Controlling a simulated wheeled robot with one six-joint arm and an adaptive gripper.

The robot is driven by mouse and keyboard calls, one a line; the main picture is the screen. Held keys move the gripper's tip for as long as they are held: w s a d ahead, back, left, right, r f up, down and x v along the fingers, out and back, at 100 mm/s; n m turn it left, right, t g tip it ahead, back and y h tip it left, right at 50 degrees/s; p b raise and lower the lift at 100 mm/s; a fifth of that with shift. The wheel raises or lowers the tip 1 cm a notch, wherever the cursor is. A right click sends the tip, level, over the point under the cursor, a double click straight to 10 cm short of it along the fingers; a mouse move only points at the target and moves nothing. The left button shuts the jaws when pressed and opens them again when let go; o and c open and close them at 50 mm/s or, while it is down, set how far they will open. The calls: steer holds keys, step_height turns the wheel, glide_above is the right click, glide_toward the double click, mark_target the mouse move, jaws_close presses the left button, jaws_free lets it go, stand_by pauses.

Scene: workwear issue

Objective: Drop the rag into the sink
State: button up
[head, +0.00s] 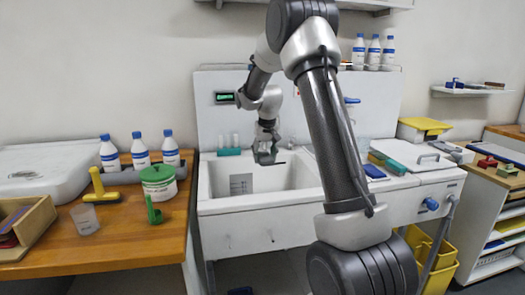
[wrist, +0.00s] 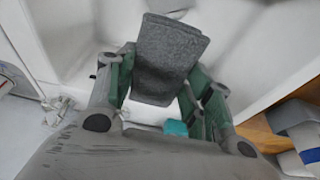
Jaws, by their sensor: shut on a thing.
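The rag is a dark grey folded cloth. It shows clearly in the wrist view (wrist: 170,55), between the green-padded fingers. My gripper (wrist: 165,85) is shut on it. In the head view my gripper (head: 266,150) hangs over the white sink (head: 255,205), with the rag (head: 265,158) small at its fingertips. The rag appears to be above the basin, near its back edge; the exact height is hard to tell. The near wall of the sink hides part of the basin floor.
A wooden bench (head: 120,240) at left holds several white bottles with blue caps, a green-lidded tub (head: 159,182) and a yellow tool (head: 100,188). A teal block (head: 229,152) lies on the sink's back ledge. The drainboard (head: 415,155) at right carries several items.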

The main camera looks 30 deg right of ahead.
mark_target(265, 165)
steer(key=shift+f, duration=2.25)
steer(key=o, duration=1.1)
steer(key=v, duration=1.2)
